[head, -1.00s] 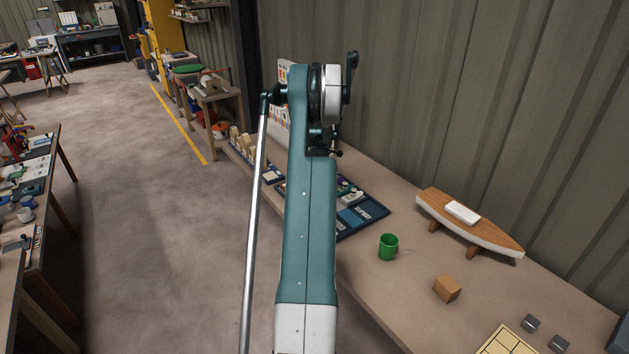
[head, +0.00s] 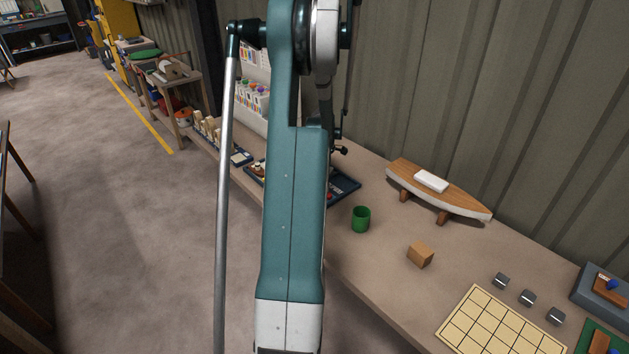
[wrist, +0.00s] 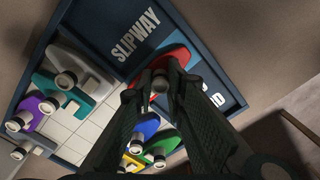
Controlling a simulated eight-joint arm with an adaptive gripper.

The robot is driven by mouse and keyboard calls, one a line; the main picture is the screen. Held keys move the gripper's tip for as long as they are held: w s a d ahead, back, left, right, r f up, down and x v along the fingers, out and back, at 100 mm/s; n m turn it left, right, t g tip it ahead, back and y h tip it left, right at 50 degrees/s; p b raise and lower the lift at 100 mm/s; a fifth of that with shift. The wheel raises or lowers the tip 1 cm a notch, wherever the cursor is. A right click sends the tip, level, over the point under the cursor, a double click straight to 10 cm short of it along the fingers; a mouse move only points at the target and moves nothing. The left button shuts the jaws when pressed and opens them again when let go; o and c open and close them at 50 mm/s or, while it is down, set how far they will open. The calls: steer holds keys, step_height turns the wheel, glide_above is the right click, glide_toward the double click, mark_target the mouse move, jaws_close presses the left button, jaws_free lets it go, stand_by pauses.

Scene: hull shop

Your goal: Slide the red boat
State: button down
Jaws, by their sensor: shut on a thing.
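In the wrist view, my gripper (wrist: 160,86) is shut on the knob-like post of the red boat (wrist: 178,53). The red boat lies at the right part of a dark blue framed tray (wrist: 82,30), beside the raised word SLIPWAY. Its lower part is hidden by the fingers. Other small boats stand on the tray's pale squared area: a grey one (wrist: 92,72), a teal one (wrist: 48,88), a purple one (wrist: 30,112), a blue one (wrist: 146,128) and a green one (wrist: 163,145). In the head view my arm hides the gripper and most of the tray (head: 346,184).
On the bench, a green mug (head: 361,219), a wooden block (head: 420,254) and a large model boat (head: 438,190) stand right of the tray. A yellow gridded board (head: 490,325) and several grey cubes (head: 527,298) lie nearer. A corrugated wall (head: 520,110) borders the bench.

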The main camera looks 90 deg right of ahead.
steer(key=shift+s+a, duration=0.3)
steer(key=shift+s, duration=0.05)
steer(key=c, duration=2.3)
jaws_free()
steer(key=shift+s+a, duration=0.15)
steer(key=shift+r, duration=0.1)
steer(key=shift+r, duration=0.4)
step_height(320, 180, up, 11)
steer(key=shift+r, duration=0.1)
